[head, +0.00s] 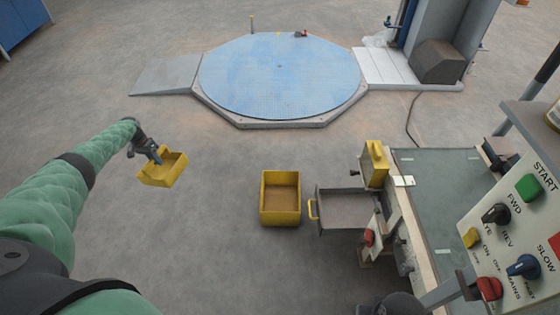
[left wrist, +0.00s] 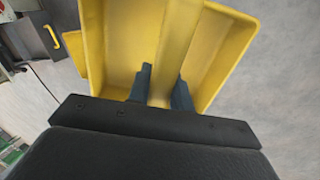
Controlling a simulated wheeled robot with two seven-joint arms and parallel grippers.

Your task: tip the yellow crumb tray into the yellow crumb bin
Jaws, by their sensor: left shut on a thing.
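The yellow crumb tray (head: 163,175) is in my left gripper (head: 153,157), held left of the yellow bin in the head view. In the left wrist view the gripper fingers (left wrist: 163,92) close on a yellow bar running across the middle of the tray (left wrist: 122,45). I cannot tell whether crumbs lie in the tray. The yellow crumb bin (head: 281,218) is an open-topped box on the floor, with a brownish bottom. A clear gap separates tray and bin. A yellow piece behind the tray in the left wrist view (left wrist: 75,52) may be the bin. My right gripper is not in view.
A pulled-out grey drawer (head: 347,228) with a yellow handle is just right of the bin, beside a green-topped bench (head: 440,200). A control panel (head: 510,235) is at right. A blue round platform (head: 278,80) lies behind. Floor between tray and bin is clear.

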